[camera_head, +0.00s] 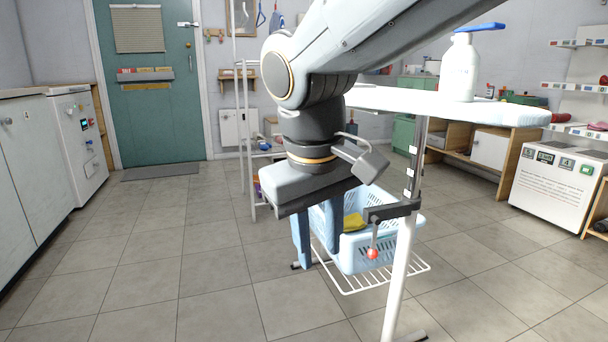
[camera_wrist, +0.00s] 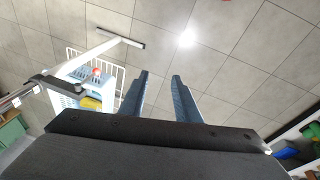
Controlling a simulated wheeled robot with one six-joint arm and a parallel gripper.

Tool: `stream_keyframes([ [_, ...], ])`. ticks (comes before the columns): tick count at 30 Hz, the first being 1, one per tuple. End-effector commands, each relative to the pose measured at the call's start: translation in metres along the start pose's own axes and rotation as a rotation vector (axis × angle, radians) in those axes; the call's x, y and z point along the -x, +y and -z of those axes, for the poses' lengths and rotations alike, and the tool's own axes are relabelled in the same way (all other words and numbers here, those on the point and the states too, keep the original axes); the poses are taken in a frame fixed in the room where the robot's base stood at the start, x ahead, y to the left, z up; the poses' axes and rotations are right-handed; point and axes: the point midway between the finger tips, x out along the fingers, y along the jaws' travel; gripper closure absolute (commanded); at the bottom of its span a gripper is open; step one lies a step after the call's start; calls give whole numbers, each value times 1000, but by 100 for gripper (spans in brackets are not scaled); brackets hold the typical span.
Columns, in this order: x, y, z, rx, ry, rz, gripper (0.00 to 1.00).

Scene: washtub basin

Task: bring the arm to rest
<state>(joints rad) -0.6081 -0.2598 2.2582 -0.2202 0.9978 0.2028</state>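My gripper (camera_head: 318,236) hangs in the middle of the head view, fingers pointing down, in front of a light blue basket. In the wrist view its two blue fingers (camera_wrist: 160,85) stand apart with only tiled floor between them. It is open and empty. My arm reaches in from the top right of the head view, bent at the joint above the gripper.
The blue basket (camera_head: 376,257) with a yellow cloth (camera_head: 354,222) sits on a white wire rack (camera_head: 366,283). An ironing board (camera_head: 450,104) carrying a white bottle (camera_head: 459,70) stands to the right, its leg (camera_head: 400,270) close by. Floor is clear at left.

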Motion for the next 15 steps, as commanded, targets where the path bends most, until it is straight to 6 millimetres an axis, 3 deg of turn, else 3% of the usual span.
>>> stream_keyframes([
  [3, -24, -39, -34, 33, -32, 105, 70],
  [9, -50, -86, -82, 54, -70, 238, 70],
  [13, -64, -109, -112, 56, -89, 308, 70],
  [15, -56, -106, -111, 42, -90, 310, 70],
])
